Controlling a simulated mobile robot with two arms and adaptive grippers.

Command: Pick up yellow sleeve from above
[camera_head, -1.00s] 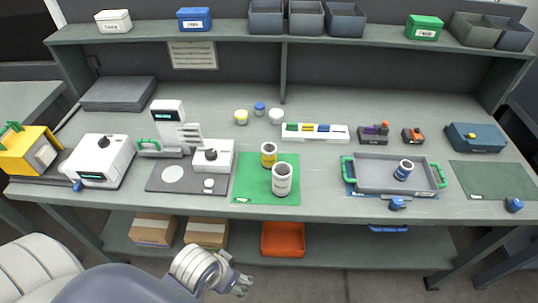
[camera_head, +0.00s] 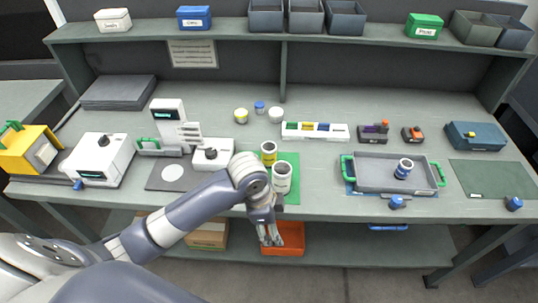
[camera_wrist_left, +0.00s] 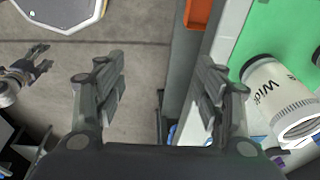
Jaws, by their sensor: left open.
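The yellow sleeve (camera_head: 269,149) is a short upright cylinder with a yellow band, on the green mat (camera_head: 291,160) in the head view. A taller white sleeve (camera_head: 282,180) stands just in front of it and hides its lower part. My left gripper (camera_head: 269,240) hangs at the table's front edge, short of both sleeves. In the wrist view my left gripper (camera_wrist_left: 160,100) is open with nothing between its fingers.
A grey tray (camera_head: 372,182) with green handles holds a blue-banded sleeve (camera_head: 403,168) at right. A white box with a black knob (camera_head: 222,148) stands left of the mat. An orange bin (camera_head: 287,246) is on the lower shelf. The table between mat and tray is clear.

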